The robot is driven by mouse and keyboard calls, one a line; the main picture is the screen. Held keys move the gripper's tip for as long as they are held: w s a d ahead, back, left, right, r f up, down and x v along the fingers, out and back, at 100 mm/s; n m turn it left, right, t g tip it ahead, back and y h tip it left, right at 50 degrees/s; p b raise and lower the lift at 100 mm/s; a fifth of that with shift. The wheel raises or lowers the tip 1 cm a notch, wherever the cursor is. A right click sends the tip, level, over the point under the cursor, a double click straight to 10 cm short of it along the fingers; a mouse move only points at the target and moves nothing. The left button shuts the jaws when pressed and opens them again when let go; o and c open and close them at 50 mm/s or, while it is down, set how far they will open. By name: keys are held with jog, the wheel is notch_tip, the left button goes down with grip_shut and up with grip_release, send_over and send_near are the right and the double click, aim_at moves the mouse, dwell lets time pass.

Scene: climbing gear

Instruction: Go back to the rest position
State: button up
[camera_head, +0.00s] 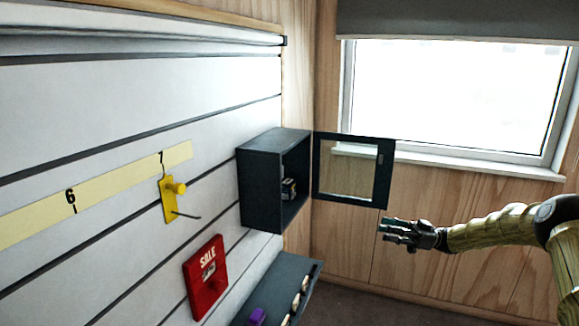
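My gripper (385,231) is at the right of the head view, at the end of my arm, which reaches in from the right edge. Its fingers point left and look parted, with nothing seen between them. It hangs in free air, to the lower right of the open glass door (384,172) of a dark wall cabinet (262,184). In the picture the fingertips are a little below the door's lower right corner and do not appear to touch it.
A small dark object (288,189) sits inside the cabinet. A red SALE sign (206,278), a yellow hook (168,200) and a dark shelf (285,275) with small items are on the slatted wall. A window (455,95) is behind.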

jog(key=a+f+m+t+h, duration=0.2)
jog(key=a+f+m+t, duration=0.85)
jog(key=a+f, duration=0.35)
jog(key=s+a+f+m+t+h, duration=0.1)
jog(key=s+a+f+m+h, duration=0.15)
jog(key=s+f+h, duration=0.4)
jog(key=s+a+f+m+h, duration=0.2)
jog(key=s+f+m+h, duration=0.15)
jog(key=s+f, duration=0.6)
jog(key=s+d+f+m+g+h, duration=0.1)
jog(key=s+d+f+g+h, duration=0.1)
jog(key=s+f, duration=0.6)
jog(key=s+d+f+m+g+h, duration=0.1)
jog(key=s+f+g+h, duration=0.25)
jog(key=s, duration=0.75)
jog(key=s+d+g+h, duration=0.1)
jog(key=s+d+g, duration=0.1)
jog(key=s, duration=0.9)
jog(key=s+d+r+g+h, duration=0.1)
jog(key=s+d+g+h, duration=0.1)
jog(key=s, duration=1)
jog(key=d+g, duration=0.1)
jog(key=d, duration=0.1)
jog(key=shift+d, duration=0.4)
jog(key=shift+s+d+m, duration=0.1)
jog(key=shift+s+m, duration=0.05)
jog(key=shift+m, duration=0.1)
